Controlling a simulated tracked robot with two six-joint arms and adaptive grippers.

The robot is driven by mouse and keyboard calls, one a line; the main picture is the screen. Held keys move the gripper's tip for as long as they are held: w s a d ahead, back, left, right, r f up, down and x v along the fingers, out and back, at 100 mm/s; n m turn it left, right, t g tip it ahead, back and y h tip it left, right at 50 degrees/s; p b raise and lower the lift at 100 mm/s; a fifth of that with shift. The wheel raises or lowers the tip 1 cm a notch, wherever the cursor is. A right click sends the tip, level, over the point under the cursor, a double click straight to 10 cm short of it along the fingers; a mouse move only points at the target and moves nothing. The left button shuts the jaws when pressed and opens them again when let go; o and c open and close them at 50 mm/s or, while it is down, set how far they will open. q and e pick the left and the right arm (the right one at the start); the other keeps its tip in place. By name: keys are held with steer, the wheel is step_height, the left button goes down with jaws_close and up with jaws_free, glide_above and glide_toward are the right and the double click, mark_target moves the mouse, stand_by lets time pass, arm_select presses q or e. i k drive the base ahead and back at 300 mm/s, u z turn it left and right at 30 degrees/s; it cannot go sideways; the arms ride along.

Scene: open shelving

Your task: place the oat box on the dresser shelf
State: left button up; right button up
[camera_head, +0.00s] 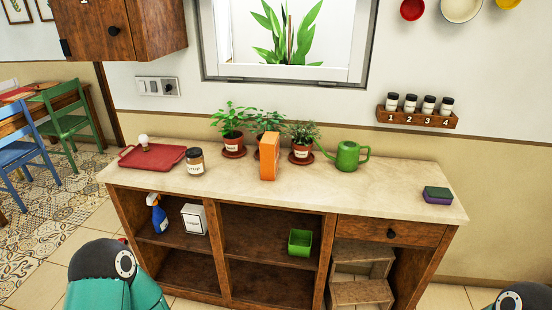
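An orange box (268,158) stands upright on the top of the dresser (330,194), in front of the potted plants; I cannot read any label, so I cannot confirm it is the oat box. The open shelves (262,218) are below the top. A white box (194,218) and a blue spray bottle (157,215) stand on the left upper shelf, and a green container (300,242) on the middle one. Parts of my arms show at the lower left and the lower right corner. Neither gripper is in view.
On the top are a red tray (152,158), a jar (195,161), several potted plants (232,120), a green watering can (348,156) and a sponge (437,195). A drawer (390,232) and a wooden step (362,292) are at right. Much of the middle upper shelf is free.

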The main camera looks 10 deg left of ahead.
mark_target(261, 240)
steer(key=u, duration=0.05)
steer(key=i, duration=1)
steer(key=z, duration=0.05)
